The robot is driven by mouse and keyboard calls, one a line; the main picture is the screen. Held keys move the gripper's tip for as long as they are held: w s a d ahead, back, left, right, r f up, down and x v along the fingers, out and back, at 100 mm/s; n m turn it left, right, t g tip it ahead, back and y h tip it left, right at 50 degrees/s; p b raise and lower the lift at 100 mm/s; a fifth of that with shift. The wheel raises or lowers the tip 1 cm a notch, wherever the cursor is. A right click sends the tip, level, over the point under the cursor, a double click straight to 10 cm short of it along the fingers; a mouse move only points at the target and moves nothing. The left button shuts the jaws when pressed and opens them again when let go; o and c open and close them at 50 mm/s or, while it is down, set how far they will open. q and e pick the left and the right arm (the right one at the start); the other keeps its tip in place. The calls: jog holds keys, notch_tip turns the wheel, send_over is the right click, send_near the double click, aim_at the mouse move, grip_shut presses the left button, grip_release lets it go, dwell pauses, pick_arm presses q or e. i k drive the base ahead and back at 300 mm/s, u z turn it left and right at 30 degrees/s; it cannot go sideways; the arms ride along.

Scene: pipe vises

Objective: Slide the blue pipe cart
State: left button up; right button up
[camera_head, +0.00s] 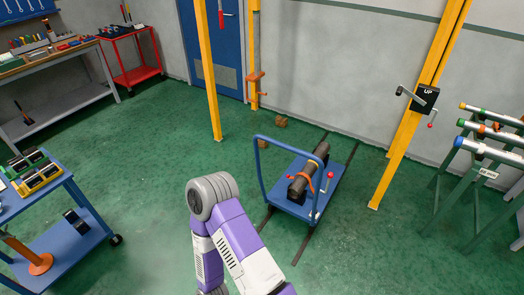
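The blue pipe cart (325,193) stands on the green floor right of centre, over dark floor rails (303,243). Its tall blue loop handle (259,170) rises on the near left side. A dark grey pipe (319,156) lies along the cart, with an orange strap (309,181) across it. Red knobs (330,175) show beside the pipe. My bent purple and white arm is in front of the cart at bottom centre, apart from it in the picture. Neither gripper is in view.
Yellow posts (207,70) stand behind the cart, and a post with a crank box marked UP (425,99) stands right. A pipe rack (478,148) is far right. A blue shelf cart (75,200) is at left. Small brown blocks (281,121) lie behind the cart.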

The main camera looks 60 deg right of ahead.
aim_at(303, 208)
jog(key=z, duration=0.3)
jog(key=i, duration=1.4)
jog(key=z, duration=1.55)
jog(key=i, duration=0.95)
jog(key=z, duration=1.1)
